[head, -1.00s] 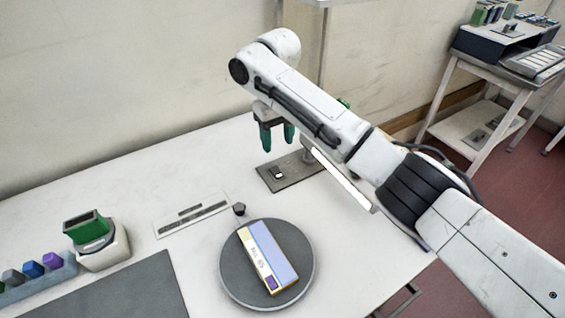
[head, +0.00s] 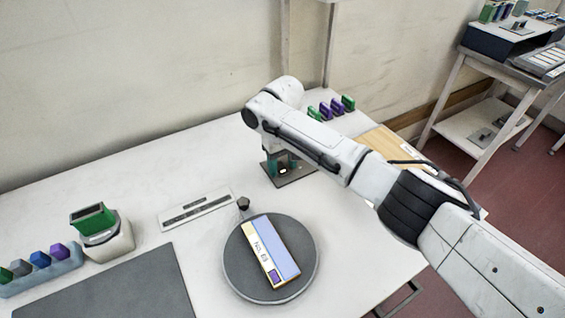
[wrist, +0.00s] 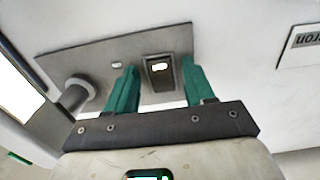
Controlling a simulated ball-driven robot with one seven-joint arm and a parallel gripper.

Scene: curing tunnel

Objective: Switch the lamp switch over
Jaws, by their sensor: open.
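The lamp switch is a small rocker with a pale lit face in a dark frame (wrist: 158,68), set in a grey base plate (wrist: 60,62). In the head view the plate (head: 295,181) lies on the white table, partly behind my arm. My gripper (head: 284,164) points down at the plate with its green fingers apart. In the wrist view my gripper (wrist: 158,72) has one finger on each side of the switch, with nothing held. Whether the fingers touch the plate cannot be told. The lamp's post (wrist: 75,95) rises from the plate beside a bright white lamp panel (wrist: 15,92).
A round grey turntable (head: 237,270) bears a labelled box (head: 272,252). A slotted strip (head: 197,207), a green-topped device (head: 108,235) and a rack of coloured blocks (head: 40,272) are leftward. Purple and green pieces (head: 330,109) stand behind my arm near a wooden board (head: 395,146).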

